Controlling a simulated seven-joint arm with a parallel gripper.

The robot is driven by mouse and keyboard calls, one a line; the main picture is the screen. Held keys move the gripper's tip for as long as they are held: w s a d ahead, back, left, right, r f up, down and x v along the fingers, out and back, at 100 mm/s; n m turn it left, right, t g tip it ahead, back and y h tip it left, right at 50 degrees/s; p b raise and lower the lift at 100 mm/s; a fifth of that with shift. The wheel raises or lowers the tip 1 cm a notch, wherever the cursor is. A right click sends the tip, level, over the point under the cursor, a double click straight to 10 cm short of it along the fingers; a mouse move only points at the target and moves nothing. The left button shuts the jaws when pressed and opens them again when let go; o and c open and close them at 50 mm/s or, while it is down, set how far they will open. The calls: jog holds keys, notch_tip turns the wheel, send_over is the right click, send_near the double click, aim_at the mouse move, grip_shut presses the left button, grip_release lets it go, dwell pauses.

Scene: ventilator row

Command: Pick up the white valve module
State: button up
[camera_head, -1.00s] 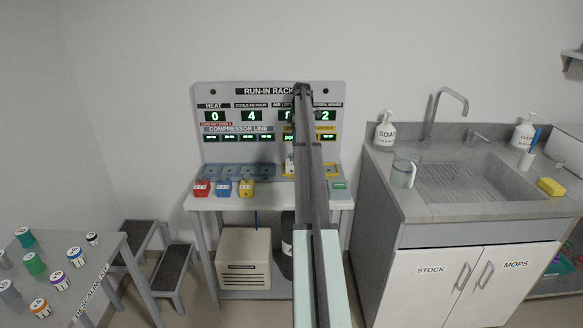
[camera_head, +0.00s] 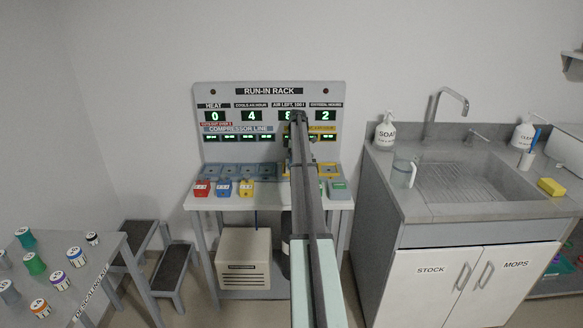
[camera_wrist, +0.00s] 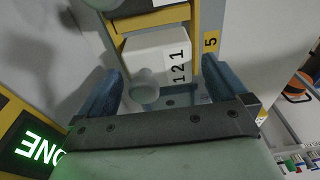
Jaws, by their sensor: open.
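The white valve module (camera_wrist: 150,48) shows in the wrist view as a white block with a round knob and the label "121". It sits in a yellow-edged bay marked 5. My gripper (camera_wrist: 162,66) is open, with one blue finger to the left of the module and one to the right. The module lies between and just beyond the fingertips, and I cannot tell whether either finger touches it. In the head view my arm covers the gripper and the module.
The run-in rack (camera_head: 270,91) stands against the wall, with red (camera_head: 202,189), blue (camera_head: 223,188) and yellow (camera_head: 246,188) blocks on its front shelf. A green block (camera_head: 339,187) is right of my arm. A lit display (camera_wrist: 38,145) is close to my gripper at lower left.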

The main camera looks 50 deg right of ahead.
jog(key=shift+f, duration=0.35)
jog(key=shift+c, duration=0.5)
jog(key=c, duration=1.2)
jog(key=shift+o, duration=0.2)
jog(key=shift+r, duration=0.1)
